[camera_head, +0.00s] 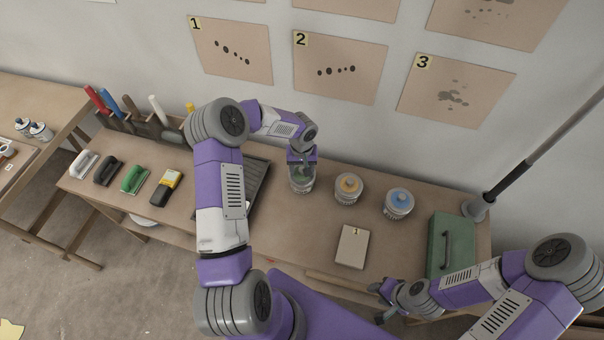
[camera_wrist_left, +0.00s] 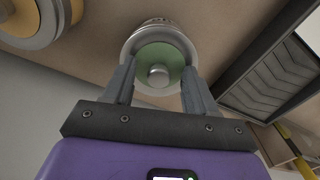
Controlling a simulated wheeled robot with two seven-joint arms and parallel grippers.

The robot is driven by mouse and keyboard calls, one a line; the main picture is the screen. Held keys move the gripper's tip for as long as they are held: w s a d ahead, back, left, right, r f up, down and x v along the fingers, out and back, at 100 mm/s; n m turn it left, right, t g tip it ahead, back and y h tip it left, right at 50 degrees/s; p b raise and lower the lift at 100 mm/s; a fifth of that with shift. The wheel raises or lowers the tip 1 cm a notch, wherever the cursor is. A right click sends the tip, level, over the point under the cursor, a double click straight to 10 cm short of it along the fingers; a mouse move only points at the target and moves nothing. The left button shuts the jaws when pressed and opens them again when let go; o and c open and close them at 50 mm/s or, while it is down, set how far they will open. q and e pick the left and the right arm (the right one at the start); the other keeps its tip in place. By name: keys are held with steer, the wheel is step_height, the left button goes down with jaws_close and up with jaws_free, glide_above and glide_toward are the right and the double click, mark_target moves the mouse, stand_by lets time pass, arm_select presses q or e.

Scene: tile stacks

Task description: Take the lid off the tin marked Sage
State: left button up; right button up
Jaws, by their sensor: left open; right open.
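A tin with a green lid (camera_head: 300,180) stands on the workbench, partly hidden under my left gripper (camera_head: 303,163). In the left wrist view the green lid (camera_wrist_left: 160,62) has a pale round knob (camera_wrist_left: 158,74) at its middle. My left gripper (camera_wrist_left: 156,88) is open, with its two fingers on either side of the lid. Contact with the lid cannot be told. Two more tins stand to the right, one with an orange lid (camera_head: 349,185) and one with a blue lid (camera_head: 399,202). No name on any tin is readable. My right gripper (camera_head: 382,302) is open near the bench's front edge.
A dark ribbed tray (camera_head: 255,178) lies left of the green-lidded tin. A card marked 1 (camera_head: 352,247) lies in front of the tins. A green box (camera_head: 449,243) stands at the right. Several brushes and a yellow device (camera_head: 166,188) are at the left.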

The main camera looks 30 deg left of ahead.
arm_select(q)
jaws_close()
steer(key=shift+r, duration=0.15)
